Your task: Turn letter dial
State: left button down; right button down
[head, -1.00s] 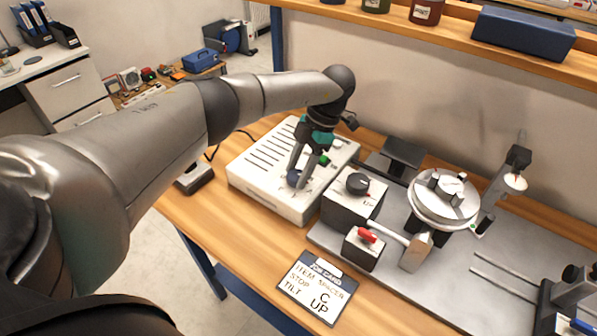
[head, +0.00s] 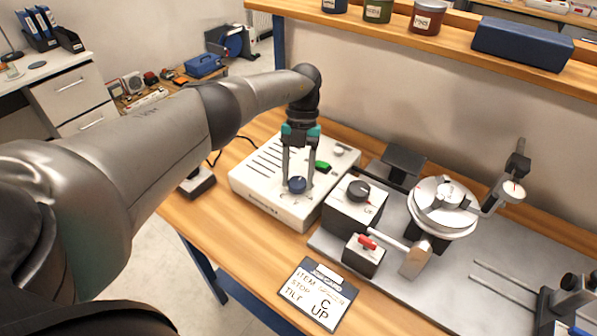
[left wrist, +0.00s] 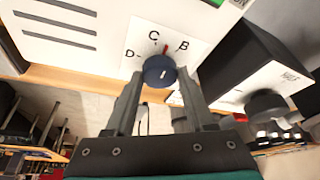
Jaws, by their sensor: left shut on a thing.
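My left gripper (head: 297,180) points down over the box and is shut on the knob, one finger on each side. The fingers show on both sides of the knob in the left wrist view. My right gripper is not in view.
A green button (head: 323,167) is close behind the gripper. A job card (head: 317,294) in front reads spacer, stop C, tilt up.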

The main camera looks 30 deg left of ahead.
pick_arm(q)
jog(key=n+h+p, duration=0.1)
jog(key=n+p, duration=0.1)
jog(key=n, duration=0.1)
jog(key=shift+a+r+t, duration=0.1)
jog(key=shift+r+t, duration=0.05)
jog(key=shift+t, duration=0.25)
jog(key=shift+n+p, duration=0.8)
jog(key=shift+n, duration=0.2)
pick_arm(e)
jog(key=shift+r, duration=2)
pick_arm(q)
jog(key=shift+c, duration=1.3)
grip_release()
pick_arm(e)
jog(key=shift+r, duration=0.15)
